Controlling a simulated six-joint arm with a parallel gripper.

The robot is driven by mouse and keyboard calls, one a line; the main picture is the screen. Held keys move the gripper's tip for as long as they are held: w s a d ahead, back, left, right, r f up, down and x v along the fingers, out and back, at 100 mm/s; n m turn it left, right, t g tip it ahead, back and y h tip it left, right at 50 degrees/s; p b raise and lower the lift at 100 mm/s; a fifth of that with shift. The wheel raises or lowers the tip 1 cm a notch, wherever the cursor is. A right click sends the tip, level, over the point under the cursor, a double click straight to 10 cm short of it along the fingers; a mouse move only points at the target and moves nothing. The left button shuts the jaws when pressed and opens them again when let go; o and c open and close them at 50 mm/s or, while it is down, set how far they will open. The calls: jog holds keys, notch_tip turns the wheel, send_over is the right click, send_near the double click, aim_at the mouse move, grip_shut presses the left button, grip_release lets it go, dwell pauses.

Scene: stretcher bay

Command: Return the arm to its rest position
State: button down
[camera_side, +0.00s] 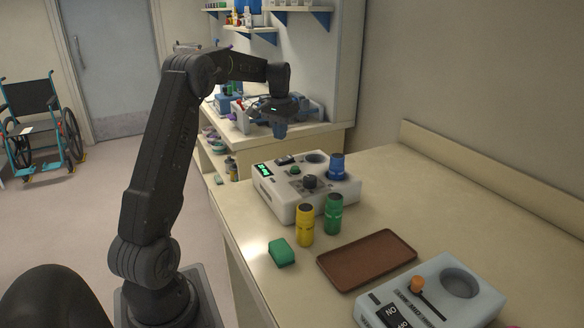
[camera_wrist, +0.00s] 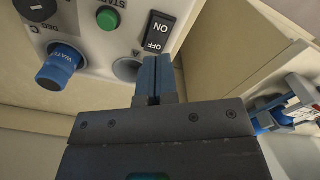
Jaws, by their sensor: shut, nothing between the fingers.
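My gripper (camera_side: 280,131) hangs pointing down at the end of my raised, bent arm, in the air beyond the far edge of the white device in the side view. Its blue fingers are shut with nothing between them; they also show closed together in the wrist view (camera_wrist: 153,78). The white device (camera_side: 283,203) stands on the bench below, apart from the gripper. A blue vial (camera_side: 337,167) stands upright in it at its far right; the wrist view shows this vial (camera_wrist: 60,66) with a partly readable label, left of the fingers.
On the bench (camera_side: 470,205) stand a yellow vial (camera_side: 305,226) and a green vial (camera_side: 333,215). A green block (camera_side: 281,252), a brown tray (camera_side: 366,262) and a grey-white switch box (camera_side: 470,312) lie nearer. A cluttered shelf unit (camera_side: 318,128) stands behind the gripper.

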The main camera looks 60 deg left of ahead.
jog(key=s+d+r+m+t+y, duration=0.15)
jog(key=d+r, duration=0.25)
jog(key=d, duration=0.7)
jog(key=s+d+r+m+t+h, duration=0.1)
jog(key=s+d+r, duration=0.25)
jog(key=d, duration=0.75)
jog(key=s+d+f+m+t, duration=0.3)
jog(key=s+d, duration=1.1)
jog(key=d, duration=0.1)
jog(key=shift+s+d+f, duration=0.15)
jog(key=shift+s, duration=0.25)
jog(key=c, duration=1.8)
grip_release()
jog(key=shift+m, duration=0.25)
